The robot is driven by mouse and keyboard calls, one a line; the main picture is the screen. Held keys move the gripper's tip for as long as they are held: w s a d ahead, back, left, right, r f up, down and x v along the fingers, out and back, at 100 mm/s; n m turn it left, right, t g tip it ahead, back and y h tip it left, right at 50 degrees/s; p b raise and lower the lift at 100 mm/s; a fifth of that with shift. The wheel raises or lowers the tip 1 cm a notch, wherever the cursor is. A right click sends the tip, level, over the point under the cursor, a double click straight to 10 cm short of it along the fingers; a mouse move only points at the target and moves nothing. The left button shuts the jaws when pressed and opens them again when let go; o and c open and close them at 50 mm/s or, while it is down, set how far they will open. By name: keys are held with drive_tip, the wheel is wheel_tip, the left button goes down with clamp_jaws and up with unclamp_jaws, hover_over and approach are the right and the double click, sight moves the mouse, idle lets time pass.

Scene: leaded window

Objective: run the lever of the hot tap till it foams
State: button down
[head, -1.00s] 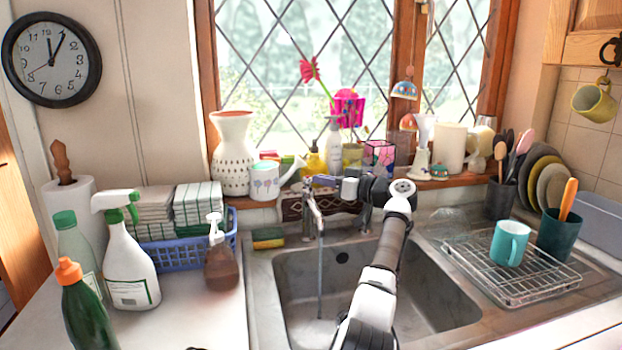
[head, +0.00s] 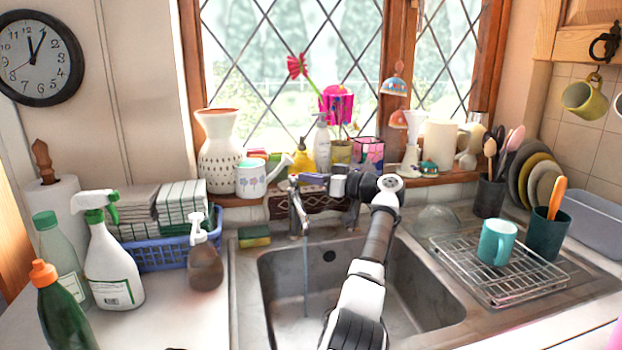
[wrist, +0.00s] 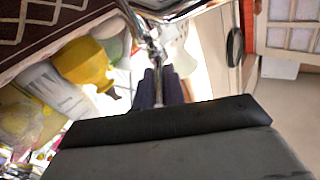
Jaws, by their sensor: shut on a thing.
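The chrome tap (head: 298,212) stands at the back left of the sink (head: 245,290). A thin stream of water (head: 306,265) falls from its spout into the basin. My gripper (head: 310,179) reaches in from the right at the top of the tap. In the wrist view the dark fingers of my gripper (wrist: 158,88) are shut on the slim chrome lever (wrist: 153,45), which runs between them. The lever is mostly hidden by the fingers in the head view. A pale patch shows low in the basin beside my arm; I cannot tell whether it is foam.
A sponge (head: 254,236) lies left of the tap. A vase (head: 219,155) and a watering can (head: 252,178) stand on the sill behind. Bottles and a blue basket (head: 165,252) crowd the left counter. A wire rack (head: 510,280) holds a teal mug (head: 497,242) at the right.

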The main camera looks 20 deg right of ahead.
drive_tip(key=c, duration=1.5)
unclamp_jaws()
drive_tip(key=shift+o, duration=0.2)
wheel_tip(320, 180, up, 8)
drive_tip(key=shift+r, duration=0.2)
wheel_tip(320, 180, up, 12)
drive_tip(key=p, duration=0.9)
drive_tip(key=shift+f, duration=0.15)
